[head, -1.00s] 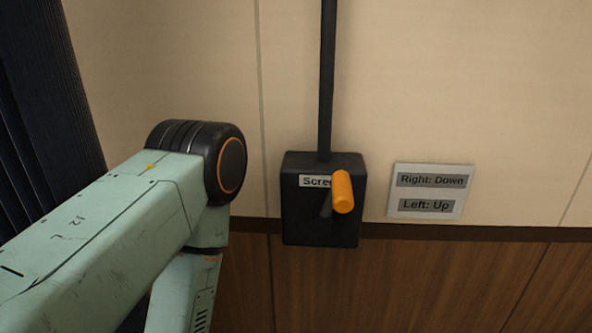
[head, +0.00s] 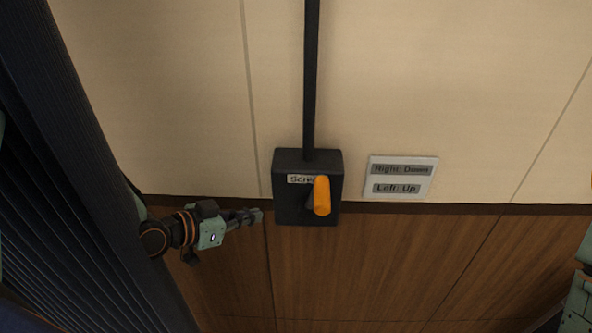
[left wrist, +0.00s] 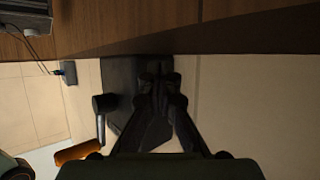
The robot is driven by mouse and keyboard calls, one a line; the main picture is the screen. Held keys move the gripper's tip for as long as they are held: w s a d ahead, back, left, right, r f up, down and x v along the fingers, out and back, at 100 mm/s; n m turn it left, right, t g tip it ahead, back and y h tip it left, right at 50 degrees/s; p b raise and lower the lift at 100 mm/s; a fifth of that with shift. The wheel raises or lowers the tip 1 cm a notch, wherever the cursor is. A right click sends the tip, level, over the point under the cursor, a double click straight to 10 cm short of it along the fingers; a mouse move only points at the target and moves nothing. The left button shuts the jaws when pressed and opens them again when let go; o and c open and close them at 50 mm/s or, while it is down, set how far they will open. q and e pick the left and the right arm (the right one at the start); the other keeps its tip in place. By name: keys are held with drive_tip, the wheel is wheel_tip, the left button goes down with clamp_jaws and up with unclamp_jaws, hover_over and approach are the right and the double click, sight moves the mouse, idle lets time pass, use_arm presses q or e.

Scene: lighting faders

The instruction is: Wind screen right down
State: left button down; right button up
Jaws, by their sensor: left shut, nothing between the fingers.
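The black screen box (head: 290,210) is on the wall, with a partly covered "Scre…" label and an orange crank handle (head: 322,196) sticking out from its front. My left gripper (head: 256,216) is just left of the box in the head view, its fingers closed together and empty, apart from the handle. In the left wrist view the closed fingers (left wrist: 160,78) lie in front of the dark box (left wrist: 118,75), and the orange handle (left wrist: 78,152) shows at lower left. My right gripper is out of view.
A sign (head: 401,178) reading "Right: Down" and "Left: Up" is right of the box. A black pipe (head: 312,80) runs up from the box. A dark pleated curtain (head: 75,180) hangs at left. The wall below is wood panelling (head: 400,260).

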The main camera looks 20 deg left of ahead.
use_arm(q)
wheel_tip(320, 180, up, 12)
drive_tip(key=w+a+m+t+h+p, duration=0.1)
drive_tip(key=a+m+h+p, duration=0.3)
drive_tip(key=m, duration=0.6)
drive_tip(key=s+d+r+m+g+h, duration=0.2)
drive_tip(key=s+m+g+h, duration=0.6)
drive_tip(key=m, duration=0.8)
drive_tip(key=w+d+t+y+b, duration=0.1)
drive_tip(key=w+d+b, duration=0.1)
drive_tip(key=d, duration=1.1)
drive_tip(key=shift+w+d+f+m+y, duration=0.25)
drive_tip(key=shift+w+m+y, duration=0.05)
drive_tip(key=shift+w, duration=0.25)
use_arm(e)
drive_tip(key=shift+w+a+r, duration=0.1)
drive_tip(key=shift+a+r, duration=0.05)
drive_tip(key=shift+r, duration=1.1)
